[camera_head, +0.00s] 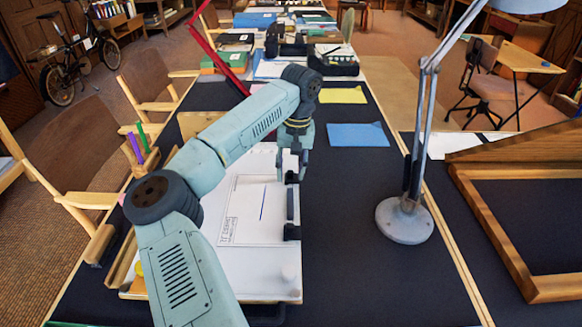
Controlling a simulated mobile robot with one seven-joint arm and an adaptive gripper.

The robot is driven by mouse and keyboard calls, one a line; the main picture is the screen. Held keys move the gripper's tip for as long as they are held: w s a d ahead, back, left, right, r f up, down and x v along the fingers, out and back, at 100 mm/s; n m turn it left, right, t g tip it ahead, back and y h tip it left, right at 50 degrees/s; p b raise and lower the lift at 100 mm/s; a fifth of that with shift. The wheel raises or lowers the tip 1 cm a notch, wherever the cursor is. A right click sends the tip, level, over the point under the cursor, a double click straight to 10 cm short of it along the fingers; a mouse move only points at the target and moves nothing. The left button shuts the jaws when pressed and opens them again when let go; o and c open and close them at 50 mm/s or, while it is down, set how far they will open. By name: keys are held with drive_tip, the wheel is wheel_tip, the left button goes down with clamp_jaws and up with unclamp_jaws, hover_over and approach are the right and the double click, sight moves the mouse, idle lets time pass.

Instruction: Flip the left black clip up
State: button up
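A white drafting board (210,278) lies on the dark table with a drawing sheet (250,225) on it. The sheet carries a short blue line. Black clip parts (292,232) show along the board's right side, with a slim dark upright piece above the lower block. I cannot make out a separate left clip; my arm covers much of the board's left side. My gripper (291,168) points down over the board's far right part, near the upper end of the dark piece. Its fingers look apart with nothing clearly between them. Whether it touches the clip is unclear.
A desk lamp (405,222) stands right of the board. A blue sheet (357,135) and a yellow sheet (342,95) lie behind. Green and purple pens (139,143) stand at the left edge. A wooden frame (480,215) is at far right. Table between board and lamp is clear.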

clamp_jaws()
idle(0.5)
